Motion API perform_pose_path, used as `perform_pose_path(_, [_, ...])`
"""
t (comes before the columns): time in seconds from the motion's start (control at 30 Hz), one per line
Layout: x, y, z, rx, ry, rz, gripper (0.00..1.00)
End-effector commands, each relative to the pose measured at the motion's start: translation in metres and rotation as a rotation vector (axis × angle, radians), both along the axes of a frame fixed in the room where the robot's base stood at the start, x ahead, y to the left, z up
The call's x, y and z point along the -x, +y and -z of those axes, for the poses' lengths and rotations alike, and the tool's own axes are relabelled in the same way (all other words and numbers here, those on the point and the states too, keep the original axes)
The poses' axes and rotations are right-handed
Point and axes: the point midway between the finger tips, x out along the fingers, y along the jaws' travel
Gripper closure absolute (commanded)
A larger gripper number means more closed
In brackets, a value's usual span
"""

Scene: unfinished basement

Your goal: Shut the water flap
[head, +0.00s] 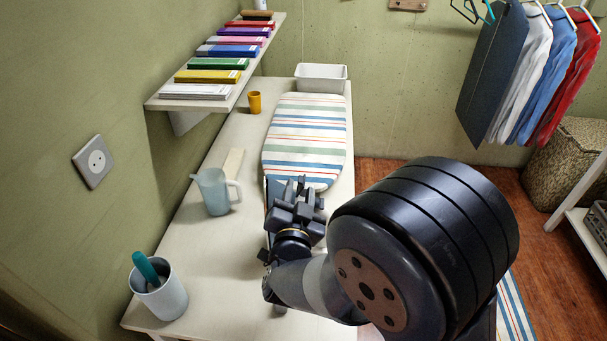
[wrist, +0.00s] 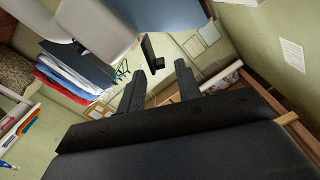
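My gripper (head: 295,188) is over the table beside the near end of the striped ironing board (head: 305,140). In the wrist view its two dark fingers (wrist: 160,78) stand apart with a gap between them, holding nothing. A small black angled piece (wrist: 152,52) shows just beyond the fingertips. It may be the water flap, but I cannot be sure. Above it in that view are a blue-grey rounded body (wrist: 165,12) and a pale grey one (wrist: 95,30), close to the camera. In the head view my gripper and arm hide most of what lies there.
A translucent jug (head: 212,190) stands left of my gripper. A grey cup with a teal-handled tool (head: 165,297) stands at the near left. A shelf (head: 160,103) overhangs the table's left side.

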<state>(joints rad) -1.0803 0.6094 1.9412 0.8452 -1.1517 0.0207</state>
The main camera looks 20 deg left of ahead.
Motion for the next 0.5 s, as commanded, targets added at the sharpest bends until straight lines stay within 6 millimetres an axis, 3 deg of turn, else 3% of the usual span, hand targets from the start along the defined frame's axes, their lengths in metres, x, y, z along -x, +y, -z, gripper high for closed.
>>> perform_pose_path(0.2, [-0.032,0.011,-0.002,-0.001,0.001,0.001,0.67])
perform_pose_path(0.5, [-0.044,0.015,0.000,-0.001,0.000,0.000,0.67])
